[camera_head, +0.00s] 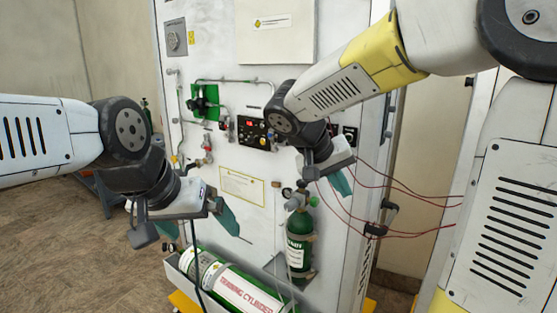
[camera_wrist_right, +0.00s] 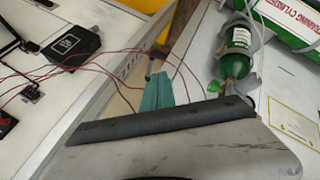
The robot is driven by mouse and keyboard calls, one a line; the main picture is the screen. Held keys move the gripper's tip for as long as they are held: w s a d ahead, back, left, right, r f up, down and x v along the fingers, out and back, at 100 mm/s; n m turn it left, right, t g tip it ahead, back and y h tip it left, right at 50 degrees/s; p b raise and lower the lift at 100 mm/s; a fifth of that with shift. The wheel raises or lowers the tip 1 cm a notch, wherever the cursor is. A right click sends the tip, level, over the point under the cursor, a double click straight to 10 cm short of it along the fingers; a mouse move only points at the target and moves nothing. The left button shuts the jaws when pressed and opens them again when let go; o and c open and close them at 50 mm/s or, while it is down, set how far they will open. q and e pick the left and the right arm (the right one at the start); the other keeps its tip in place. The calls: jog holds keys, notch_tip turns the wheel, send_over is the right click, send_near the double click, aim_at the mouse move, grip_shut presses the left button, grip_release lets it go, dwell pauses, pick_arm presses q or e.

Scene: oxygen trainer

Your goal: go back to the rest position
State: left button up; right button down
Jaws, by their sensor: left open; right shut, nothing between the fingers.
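My left gripper (camera_head: 200,228) hangs in front of the lower left part of the white trainer panel (camera_head: 268,225). Its teal fingers are spread apart and nothing shows between them. My right gripper (camera_head: 341,183) is in front of the panel's right side, above and to the right of the small green cylinder (camera_head: 299,241). Its teal fingers also show in the right wrist view (camera_wrist_right: 157,92), shut together and empty. Both arms reach forward, and the right forearm hides part of the upper panel.
A large green training cylinder (camera_head: 225,285) lies in a tray at the panel's foot. Thin red wires (camera_head: 410,192) run close to the right gripper's fingers. A green valve block (camera_head: 204,103) and a black control box (camera_head: 256,133) sit on the panel. Open floor (camera_head: 50,240) shows at left.

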jog(key=s+n+t+y, duration=0.1)
jog(key=s+t+y, duration=0.1)
jog(key=s+y, duration=0.6)
jog(key=shift+s+f+y, duration=0.3)
jog(key=shift+s+f, duration=0.15)
jog(key=shift+s, duration=2.8)
jog(key=shift+a, duration=0.1)
